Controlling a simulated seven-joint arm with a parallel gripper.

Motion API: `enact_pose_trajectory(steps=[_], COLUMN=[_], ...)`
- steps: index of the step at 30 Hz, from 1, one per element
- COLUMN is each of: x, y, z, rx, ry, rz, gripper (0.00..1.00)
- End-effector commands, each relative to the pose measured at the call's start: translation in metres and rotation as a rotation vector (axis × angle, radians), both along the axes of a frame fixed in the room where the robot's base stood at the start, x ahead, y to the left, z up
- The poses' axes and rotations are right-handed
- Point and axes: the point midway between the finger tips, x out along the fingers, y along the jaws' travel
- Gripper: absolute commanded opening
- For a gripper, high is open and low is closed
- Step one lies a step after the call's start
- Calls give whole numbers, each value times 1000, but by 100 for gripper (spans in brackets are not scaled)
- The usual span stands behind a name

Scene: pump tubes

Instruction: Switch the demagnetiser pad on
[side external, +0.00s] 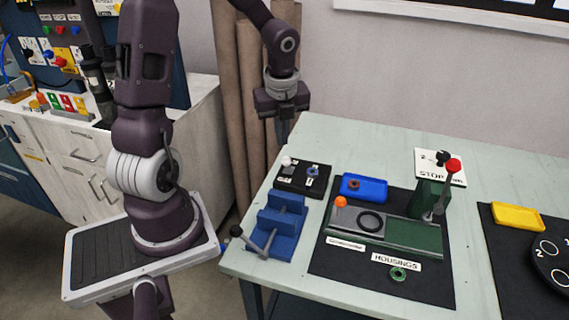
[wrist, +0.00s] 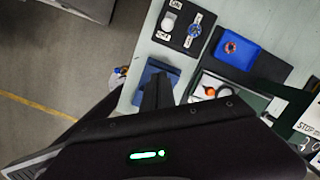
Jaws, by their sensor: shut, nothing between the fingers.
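No readable label names the demagnetiser pad, so I cannot tell for certain which item it is. A black plate (side external: 292,188) with a white knob (side external: 287,161), a small round metal and blue part and small white labels lies at the table's back left. It also shows at the top of the wrist view (wrist: 183,45). A green unit (side external: 415,236) with an orange knob (side external: 340,202) and a black ring stands on the dark mat; its front label is too small to read. My gripper (side external: 283,135) is shut and empty, raised behind the black plate, apart from everything.
A blue stepped block (side external: 282,215) with a black-knobbed lever stands in front of the black plate. A blue tray (side external: 364,188) lies to the plate's right. A red-knobbed lever (side external: 452,166) rises at the green unit's right.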

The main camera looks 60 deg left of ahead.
Motion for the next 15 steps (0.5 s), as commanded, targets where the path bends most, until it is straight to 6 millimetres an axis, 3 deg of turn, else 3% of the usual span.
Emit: enact_pose_trajectory(steps=[3,6,15], x=[7,10,12], y=[23,33,38], z=[-40,-60,-70], rx=[-62,-92,-104], ry=[44,44,38], rz=[-252,-399,-484], gripper=[0,0,0])
